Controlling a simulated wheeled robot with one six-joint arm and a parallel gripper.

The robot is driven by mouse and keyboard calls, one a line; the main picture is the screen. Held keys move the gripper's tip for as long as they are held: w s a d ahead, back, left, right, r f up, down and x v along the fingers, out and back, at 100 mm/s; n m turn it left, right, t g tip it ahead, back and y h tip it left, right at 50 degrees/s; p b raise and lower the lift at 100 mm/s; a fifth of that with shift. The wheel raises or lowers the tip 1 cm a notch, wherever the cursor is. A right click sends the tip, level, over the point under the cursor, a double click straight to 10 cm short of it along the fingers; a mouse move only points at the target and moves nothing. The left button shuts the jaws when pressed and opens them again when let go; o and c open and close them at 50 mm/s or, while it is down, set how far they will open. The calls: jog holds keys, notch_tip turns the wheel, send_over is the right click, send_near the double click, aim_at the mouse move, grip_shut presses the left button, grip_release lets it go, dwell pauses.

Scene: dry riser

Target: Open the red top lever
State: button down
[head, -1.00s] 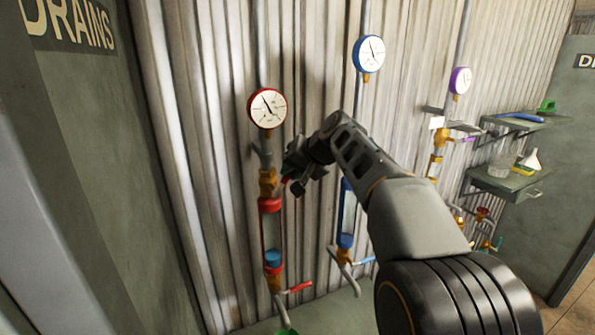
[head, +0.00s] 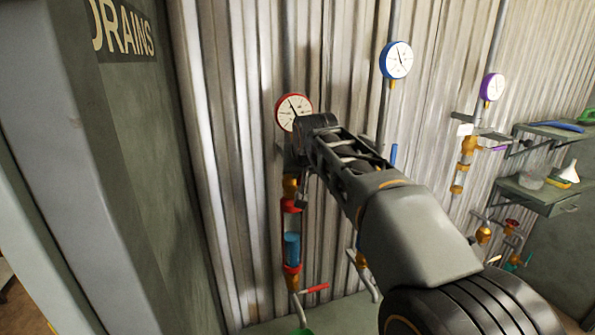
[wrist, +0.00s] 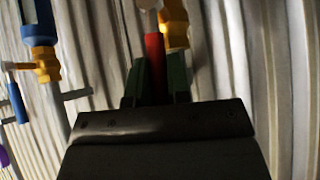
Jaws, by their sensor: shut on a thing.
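The red top lever (wrist: 154,55) shows in the wrist view between the green fingers of my gripper (wrist: 156,78), which is shut on it. Its far end meets a brass valve body (wrist: 175,25). In the head view my wrist and arm cover the lever and the fingertips. The red-rimmed gauge (head: 293,110) is partly covered by my wrist. Below it stands the red-collared sight tube (head: 291,248) with blue fill inside. A lower red lever (head: 315,288) sticks out to the right near its foot.
A blue-gauge column (head: 396,60) stands to the right, partly behind my arm, with an upright blue lever (head: 393,155). A purple-gauge column (head: 492,87) and shelves (head: 545,190) are further right. A green wall labelled DRAINS (head: 125,35) bounds the left.

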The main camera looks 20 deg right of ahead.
dwell(0.4)
jog(key=c, duration=1.1)
grip_release()
jog(key=v, duration=1.3)
jog(key=shift+s+a+r+b, duration=0.1)
jog(key=shift+s+r+b, duration=0.15)
jog(key=shift+r+b, duration=0.05)
notch_tip(320, 180, down, 14)
jog(key=s+n+g, duration=0.2)
jog(key=s+f+g, duration=0.1)
jog(key=s+f, duration=0.3)
jog(key=f, duration=0.2)
jog(key=s+f+g, duration=0.1)
jog(key=s+f, duration=0.3)
jog(key=f, duration=0.2)
jog(key=s+f+g, duration=0.1)
jog(key=s+f, duration=0.4)
jog(key=f, duration=0.1)
jog(key=shift+y, duration=0.3)
